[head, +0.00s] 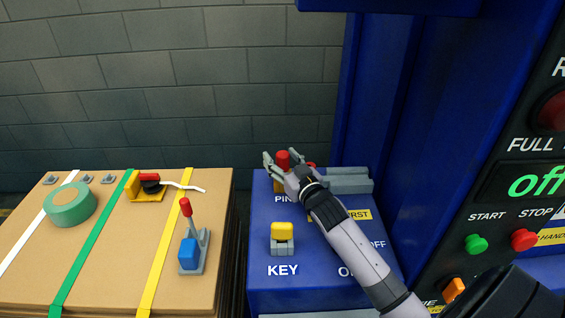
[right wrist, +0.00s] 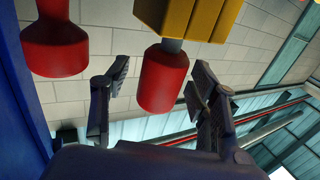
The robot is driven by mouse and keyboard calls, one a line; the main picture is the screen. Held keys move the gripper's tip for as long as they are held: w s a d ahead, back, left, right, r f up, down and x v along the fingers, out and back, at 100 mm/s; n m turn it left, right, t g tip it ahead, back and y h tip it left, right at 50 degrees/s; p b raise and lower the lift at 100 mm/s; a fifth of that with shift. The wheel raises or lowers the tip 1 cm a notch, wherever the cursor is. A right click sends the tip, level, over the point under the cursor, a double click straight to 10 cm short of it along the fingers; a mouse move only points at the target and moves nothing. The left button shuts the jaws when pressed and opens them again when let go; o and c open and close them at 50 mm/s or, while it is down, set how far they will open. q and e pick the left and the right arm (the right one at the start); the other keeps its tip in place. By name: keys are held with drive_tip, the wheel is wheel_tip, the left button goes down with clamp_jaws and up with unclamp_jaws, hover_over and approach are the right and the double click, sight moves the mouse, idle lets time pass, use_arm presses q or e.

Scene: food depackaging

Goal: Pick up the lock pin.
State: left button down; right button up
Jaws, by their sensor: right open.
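The lock pin (head: 283,158) shows as a red knob at the back of the blue console, by the "PIN" label. In the right wrist view its red knob (right wrist: 163,82) hangs on a short grey shaft from a yellow block (right wrist: 190,18). My right gripper (head: 284,161) is open, with one finger on each side of the knob. In the right wrist view gaps show between the knob and both fingers (right wrist: 160,74). The gripper hides much of the pin's base in the head view. My left gripper is out of view.
A second red knob (right wrist: 54,42) is close by in the right wrist view. A yellow key (head: 282,230) stands nearer on the console (head: 262,296). A blue machine rises at right.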

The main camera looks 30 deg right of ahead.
drive_tip(key=shift+s, duration=0.1)
drive_tip(key=shift+c, duration=0.7)
drive_tip(key=shift+r, duration=0.1)
clamp_jaws()
